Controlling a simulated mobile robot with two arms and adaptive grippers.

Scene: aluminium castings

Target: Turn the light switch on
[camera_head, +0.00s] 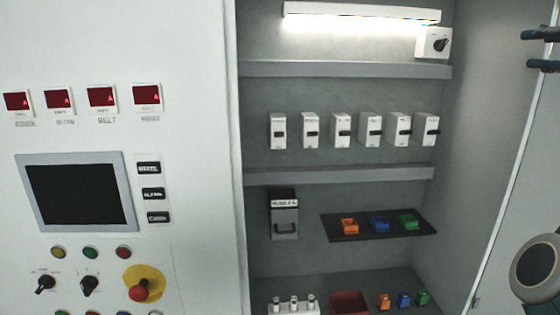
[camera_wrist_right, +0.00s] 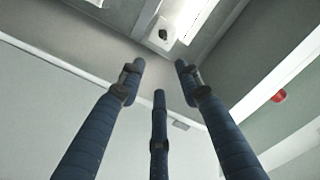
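The light switch (camera_head: 427,48) is a white box with a black rotary knob, at the top right of the open cabinet beside a lit strip lamp (camera_head: 360,13). The switch (camera_wrist_right: 157,44) also shows in the right wrist view, ahead of the fingertips. My right gripper (camera_head: 532,50) is at the right edge of the head view, right of the switch and apart from it. In the right wrist view, its dark blue fingers (camera_wrist_right: 159,68) are spread with nothing between them. My left gripper is out of view.
Grey rails (camera_head: 345,69) cross the cabinet, with a row of white breakers (camera_head: 341,131) between them. The cabinet's side wall (camera_head: 485,110) stands at the right. A dark tray (camera_head: 375,234) holds coloured parts. A white panel with a screen (camera_head: 76,192) is on the left.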

